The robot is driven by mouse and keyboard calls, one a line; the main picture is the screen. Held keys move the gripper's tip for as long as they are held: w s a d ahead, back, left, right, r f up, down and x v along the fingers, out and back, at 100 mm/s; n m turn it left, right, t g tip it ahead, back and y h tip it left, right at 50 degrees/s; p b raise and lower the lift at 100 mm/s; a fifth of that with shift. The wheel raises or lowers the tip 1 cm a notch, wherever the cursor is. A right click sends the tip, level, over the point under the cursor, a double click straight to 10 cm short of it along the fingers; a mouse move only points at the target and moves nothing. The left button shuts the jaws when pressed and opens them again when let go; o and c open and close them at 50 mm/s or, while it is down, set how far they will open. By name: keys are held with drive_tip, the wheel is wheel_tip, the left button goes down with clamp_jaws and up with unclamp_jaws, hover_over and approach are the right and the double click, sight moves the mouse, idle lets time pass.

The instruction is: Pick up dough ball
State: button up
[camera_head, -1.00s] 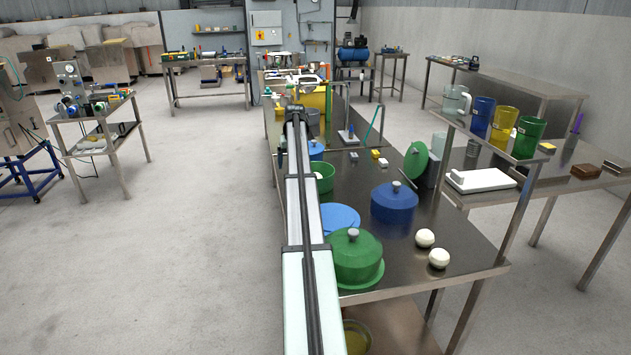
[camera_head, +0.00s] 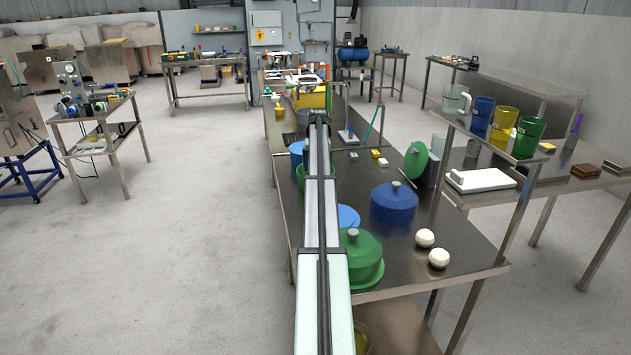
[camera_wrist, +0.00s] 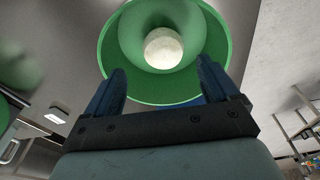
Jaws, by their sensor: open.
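A pale dough ball (camera_wrist: 163,48) sits inside a round green bowl (camera_wrist: 120,62) in the wrist view. My gripper (camera_wrist: 160,75) is open, its two blue fingers apart and empty, pointing toward the bowl. The ball shows between and beyond the fingertips; I cannot tell the exact gap. In the head view my arm hides most of the green bowl (camera_head: 300,180) and its contents, and the gripper's fingers cannot be made out. Two white balls (camera_head: 425,238) (camera_head: 438,258) lie bare on the table at the right front.
A lidded green pot (camera_head: 362,258) and a lidded blue pot (camera_head: 393,203) stand on the metal table (camera_head: 425,285). A blue container (camera_head: 297,150) is beyond the green bowl. A green lid (camera_head: 416,160) stands tilted at the table's right side.

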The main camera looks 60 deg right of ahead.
drive_tip(key=shift+w+d+f, duration=0.1)
drive_tip(key=shift+w+f, duration=0.05)
drive_tip(key=shift+f, duration=0.8)
drive_tip(key=shift+w+f, duration=0.2)
drive_tip(key=shift+f, duration=0.7)
drive_tip(key=shift+w+d+f, duration=0.1)
drive_tip(key=shift+w+f, duration=0.05)
drive_tip(key=shift+f, duration=0.8)
drive_tip(key=c, duration=1.2)
drive_tip(key=shift+r, duration=0.15)
